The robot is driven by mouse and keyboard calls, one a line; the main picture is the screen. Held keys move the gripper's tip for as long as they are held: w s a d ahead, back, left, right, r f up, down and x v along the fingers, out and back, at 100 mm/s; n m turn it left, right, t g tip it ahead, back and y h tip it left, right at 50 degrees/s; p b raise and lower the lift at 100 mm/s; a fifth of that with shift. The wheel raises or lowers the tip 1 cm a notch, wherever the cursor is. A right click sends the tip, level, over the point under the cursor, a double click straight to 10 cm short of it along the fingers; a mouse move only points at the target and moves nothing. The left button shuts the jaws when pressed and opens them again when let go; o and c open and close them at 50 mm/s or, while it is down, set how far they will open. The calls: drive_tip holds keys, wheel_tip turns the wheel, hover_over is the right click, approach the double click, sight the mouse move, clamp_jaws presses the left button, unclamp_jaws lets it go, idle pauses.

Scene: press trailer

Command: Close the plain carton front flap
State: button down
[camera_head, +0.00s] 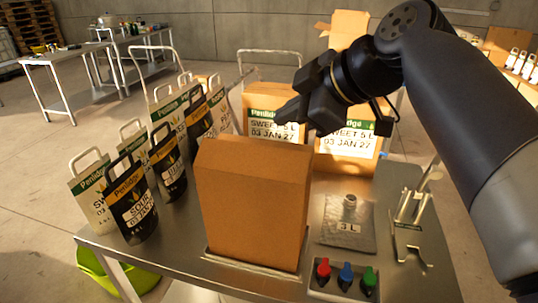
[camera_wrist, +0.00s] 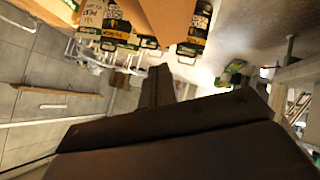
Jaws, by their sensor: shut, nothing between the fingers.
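The plain brown carton (camera_head: 252,215) stands upright on the steel table, with no label on the side facing me. Its upper panel (camera_head: 255,158) slopes between the back top edge and the front edge; I cannot tell which flap this is or whether it lies flat. My gripper (camera_head: 281,116) is shut and empty, just above and behind the carton's top, in front of a labelled carton. In the wrist view the dark gripper (camera_wrist: 160,80) fills the lower middle, and a brown cardboard surface (camera_wrist: 166,18) shows at the top.
Labelled pouches (camera_head: 130,205) stand at the left. A grey 3 L pouch (camera_head: 347,228), a metal fixture (camera_head: 410,212) and a box of coloured knobs (camera_head: 345,283) lie at the right.

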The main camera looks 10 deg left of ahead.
drive_tip(key=p, duration=0.2)
hover_over(261, 147)
drive_tip(key=s, duration=0.4)
wheel_tip(261, 147, down, 6)
drive_tip(key=shift+a+r, duration=0.1)
drive_tip(key=shift+r, duration=0.15)
drive_tip(key=shift+w+f, duration=0.75)
drive_tip(key=shift+f, duration=0.35)
drive_tip(key=shift+w+f, duration=0.4)
drive_tip(key=shift+f, duration=0.3)
drive_tip(key=shift+w+f+m+g+p, duration=0.5)
drive_tip(key=shift+w+g+p, duration=0.15)
drive_tip(key=shift+w+g, duration=0.3)
drive_tip(key=shift+w+f+m+g+p, duration=0.25)
drive_tip(key=shift+f+m+g+p, duration=0.3)
drive_tip(key=shift+g, duration=0.4)
drive_tip(key=shift+r, duration=0.1)
